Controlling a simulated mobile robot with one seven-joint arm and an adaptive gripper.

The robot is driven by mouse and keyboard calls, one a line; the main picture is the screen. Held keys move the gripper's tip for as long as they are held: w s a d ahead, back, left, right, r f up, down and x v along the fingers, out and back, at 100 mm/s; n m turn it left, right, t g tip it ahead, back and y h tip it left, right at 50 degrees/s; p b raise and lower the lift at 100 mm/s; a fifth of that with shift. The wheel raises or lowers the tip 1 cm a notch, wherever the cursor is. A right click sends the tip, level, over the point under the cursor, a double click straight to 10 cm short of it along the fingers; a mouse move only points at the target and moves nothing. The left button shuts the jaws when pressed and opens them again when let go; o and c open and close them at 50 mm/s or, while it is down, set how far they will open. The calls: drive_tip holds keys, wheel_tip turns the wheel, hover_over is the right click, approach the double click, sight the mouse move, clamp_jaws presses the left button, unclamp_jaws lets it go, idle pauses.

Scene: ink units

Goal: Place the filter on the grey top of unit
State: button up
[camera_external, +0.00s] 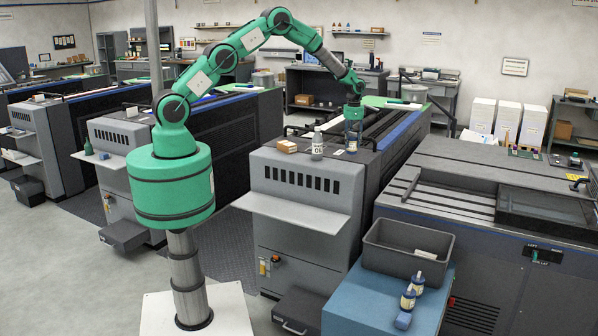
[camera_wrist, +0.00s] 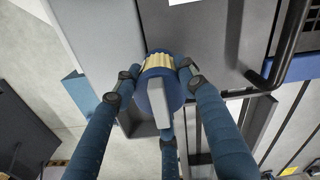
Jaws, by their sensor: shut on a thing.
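My gripper (camera_external: 353,132) hangs at the end of the green arm, over the right part of the middle unit's grey top (camera_external: 269,160). In the wrist view its blue fingers (camera_wrist: 157,88) are closed around the filter (camera_wrist: 157,62), a blue round piece with a yellowish ribbed band. A pale grey bar lies across the filter's near side. In the external view the fingers largely hide the filter, and I cannot tell whether it touches the top.
A grey bottle (camera_external: 317,146) and a tan box (camera_external: 287,146) stand left of my gripper on the same top. A small pale item (camera_external: 338,152) lies close by. A grey bin (camera_external: 376,263) and blue-capped bottles (camera_external: 417,283) sit on a blue stand at front right.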

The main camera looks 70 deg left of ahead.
sight(352, 148)
drive_tip(key=shift+f+p, duration=0.55)
drive_tip(key=shift+f, duration=1.2)
drive_tip(key=shift+f, duration=0.15)
drive_tip(key=o, duration=1.3)
drive_tip(key=shift+c, duration=0.2)
wheel_tip(352, 148, up, 12)
drive_tip(key=shift+r+b, duration=0.1)
drive_tip(key=shift+b, duration=1.05)
drive_tip(key=shift+r, duration=0.1)
